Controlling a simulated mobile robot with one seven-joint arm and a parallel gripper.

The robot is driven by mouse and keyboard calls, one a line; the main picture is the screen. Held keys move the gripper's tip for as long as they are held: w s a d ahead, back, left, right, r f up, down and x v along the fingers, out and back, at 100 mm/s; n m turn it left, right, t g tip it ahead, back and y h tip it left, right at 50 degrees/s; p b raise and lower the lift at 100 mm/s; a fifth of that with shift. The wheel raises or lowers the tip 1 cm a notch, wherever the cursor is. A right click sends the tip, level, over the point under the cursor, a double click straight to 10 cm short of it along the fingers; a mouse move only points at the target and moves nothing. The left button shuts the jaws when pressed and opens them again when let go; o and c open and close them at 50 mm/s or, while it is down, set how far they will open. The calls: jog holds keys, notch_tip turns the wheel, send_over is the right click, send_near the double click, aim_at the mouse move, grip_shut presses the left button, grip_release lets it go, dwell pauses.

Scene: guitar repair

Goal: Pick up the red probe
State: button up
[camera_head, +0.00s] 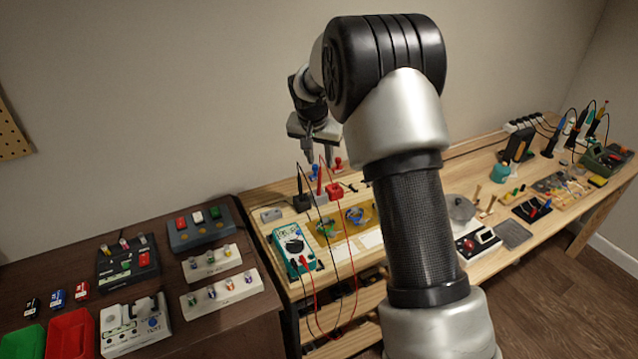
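The red probe (320,182) stands upright on the wooden bench near the back wall, with its red lead looping down in front of the bench. My gripper (319,161) points down above it. The two fingers are apart with a visible gap, and nothing shows between them. The fingertips look close above the probe's top, but the exact distance cannot be told from this view. A teal multimeter (291,243) lies in front, with red and black leads plugged into it.
A black probe (299,184) stands in a black holder (301,203) just left of the red probe. A red block (335,191) is close on the right. Blue-and-gold parts (355,216) lie nearby. A dark table (228,325) with pedals and red and green bins stands left.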

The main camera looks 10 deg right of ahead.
aim_at(319, 174)
jog(key=shift+a+p+x, duration=0.2)
jog(key=shift+p+x, duration=0.05)
jog(key=shift+x, duration=2.2)
jog(key=shift+a+p+x, duration=0.2)
jog(key=shift+p+x, duration=0.05)
jog(key=shift+x, duration=2.15)
jog(key=shift+f, duration=0.1)
grip_shut()
